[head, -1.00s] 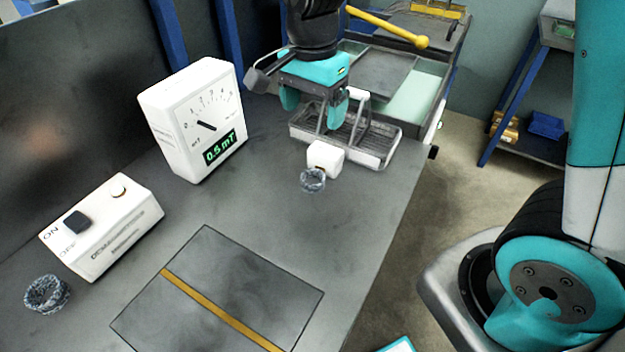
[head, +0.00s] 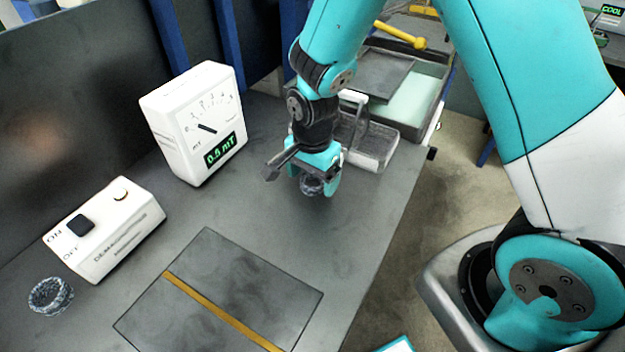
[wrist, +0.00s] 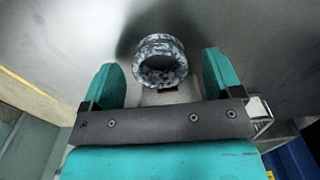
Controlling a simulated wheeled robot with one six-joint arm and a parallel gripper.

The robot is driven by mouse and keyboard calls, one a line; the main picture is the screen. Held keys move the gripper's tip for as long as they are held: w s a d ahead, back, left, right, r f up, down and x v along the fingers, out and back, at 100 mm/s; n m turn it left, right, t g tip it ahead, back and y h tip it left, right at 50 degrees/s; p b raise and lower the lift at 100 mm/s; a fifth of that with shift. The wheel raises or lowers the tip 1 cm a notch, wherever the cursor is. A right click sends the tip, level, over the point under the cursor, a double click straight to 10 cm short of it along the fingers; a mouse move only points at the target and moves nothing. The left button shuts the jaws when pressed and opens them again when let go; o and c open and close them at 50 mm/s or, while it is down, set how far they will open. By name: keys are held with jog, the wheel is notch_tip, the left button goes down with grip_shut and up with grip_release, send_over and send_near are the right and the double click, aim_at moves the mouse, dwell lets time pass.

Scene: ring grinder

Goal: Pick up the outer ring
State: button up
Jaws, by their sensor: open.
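A grey, mottled ring (head: 312,186) is at my gripper on the grey bench, and it also shows in the wrist view (wrist: 160,58). There it lies between my two teal fingers, near their tips, with a gap on each side. My gripper (head: 315,179) is open, and its fingers (wrist: 161,76) hold nothing. A second, similar ring (head: 50,295) lies at the left, beside the demagnetizer box. I cannot tell from the pictures which of the two is the outer ring. The white block by the near ring is mostly hidden by my gripper.
A white gauge (head: 197,122) reading 0.5 mT stands left of my gripper. The white demagnetizer box (head: 105,228) is farther left. A dark plate with a yellow stripe (head: 225,290) lies in front; the bench between is clear.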

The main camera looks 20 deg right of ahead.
jog(key=shift+f, duration=0.35)
jog(key=c, duration=1.1)
jog(key=shift+r, duration=0.1)
jog(key=shift+c, duration=0.2)
